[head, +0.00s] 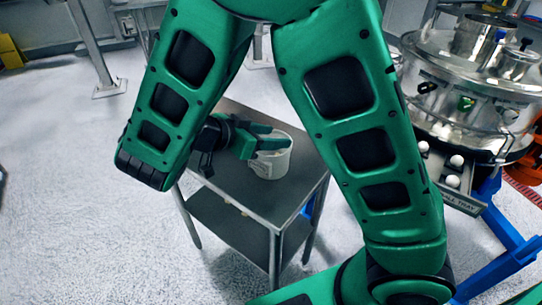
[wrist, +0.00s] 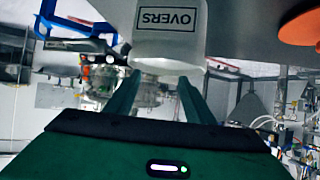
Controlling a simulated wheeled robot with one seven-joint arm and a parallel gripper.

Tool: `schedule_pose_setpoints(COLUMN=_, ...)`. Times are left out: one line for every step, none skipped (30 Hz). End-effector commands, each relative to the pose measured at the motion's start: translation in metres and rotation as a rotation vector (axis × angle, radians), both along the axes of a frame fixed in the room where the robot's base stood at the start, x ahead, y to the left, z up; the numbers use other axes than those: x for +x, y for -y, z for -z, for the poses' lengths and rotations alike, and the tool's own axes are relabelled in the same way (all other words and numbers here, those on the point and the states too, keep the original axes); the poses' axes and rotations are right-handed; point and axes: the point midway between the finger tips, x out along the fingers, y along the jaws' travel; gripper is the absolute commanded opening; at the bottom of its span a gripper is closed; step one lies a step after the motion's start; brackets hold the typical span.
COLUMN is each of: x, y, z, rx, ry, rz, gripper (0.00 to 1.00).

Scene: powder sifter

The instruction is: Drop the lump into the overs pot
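The overs pot (head: 274,165) is a white tub on a small dark steel table. In the wrist view the pot (wrist: 167,48) appears upside down, with its OVERS label readable and its rim toward my gripper. My gripper (head: 268,143) is at the pot's top in the head view. In the wrist view its two green fingers (wrist: 158,88) stand apart at the rim, with background visible between them and nothing seen held. I cannot make out the lump, and the inside of the pot is hidden.
The steel table (head: 225,168) has a lower shelf. At right stands the shiny sifter (head: 455,85), with several white balls (head: 452,181) on a tray below it. A blue frame (head: 505,225) is beside it. An orange object (wrist: 302,24) shows in the wrist view. Open floor lies left.

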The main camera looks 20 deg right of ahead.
Motion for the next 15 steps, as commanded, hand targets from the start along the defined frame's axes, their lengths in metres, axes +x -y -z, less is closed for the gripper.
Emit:
schedule_pose_setpoints(x=0.0, y=0.0, z=0.0, rx=0.0, ry=0.0, rz=0.0, gripper=0.48)
schedule_pose_setpoints(x=0.0, y=0.0, z=0.0, rx=0.0, ry=0.0, rz=0.0, gripper=0.48)
schedule_pose_setpoints(x=0.0, y=0.0, z=0.0, rx=0.0, ry=0.0, rz=0.0, gripper=0.48)
schedule_pose_setpoints(x=0.0, y=0.0, z=0.0, rx=0.0, ry=0.0, rz=0.0, gripper=0.48)
schedule_pose_setpoints(x=0.0, y=0.0, z=0.0, rx=0.0, ry=0.0, rz=0.0, gripper=0.48)
schedule_pose_setpoints(x=0.0, y=-0.001, z=0.0, rx=0.0, ry=0.0, rz=0.0, gripper=0.48)
schedule_pose_setpoints(x=0.0, y=-0.001, z=-0.001, rx=0.0, ry=0.0, rz=-0.001, gripper=0.48)
schedule_pose_setpoints(x=0.0, y=-0.002, z=-0.001, rx=0.0, ry=0.0, rz=-0.001, gripper=0.48)
schedule_pose_setpoints(x=-0.001, y=-0.004, z=-0.002, rx=0.0, ry=0.0, rz=-0.002, gripper=0.48)
schedule_pose_setpoints(x=-0.001, y=-0.006, z=-0.003, rx=0.0, ry=0.0, rz=-0.002, gripper=0.48)
schedule_pose_setpoints(x=-0.002, y=-0.009, z=-0.005, rx=0.0, ry=0.001, rz=-0.003, gripper=0.48)
schedule_pose_setpoints(x=-0.004, y=-0.013, z=-0.007, rx=0.001, ry=0.002, rz=-0.002, gripper=0.48)
schedule_pose_setpoints(x=-0.005, y=-0.018, z=-0.009, rx=0.002, ry=0.002, rz=-0.002, gripper=0.48)
schedule_pose_setpoints(x=-0.007, y=-0.022, z=-0.012, rx=0.002, ry=0.0, rz=-0.004, gripper=0.48)
schedule_pose_setpoints(x=-0.009, y=-0.028, z=-0.015, rx=0.002, ry=0.002, rz=-0.003, gripper=0.48)
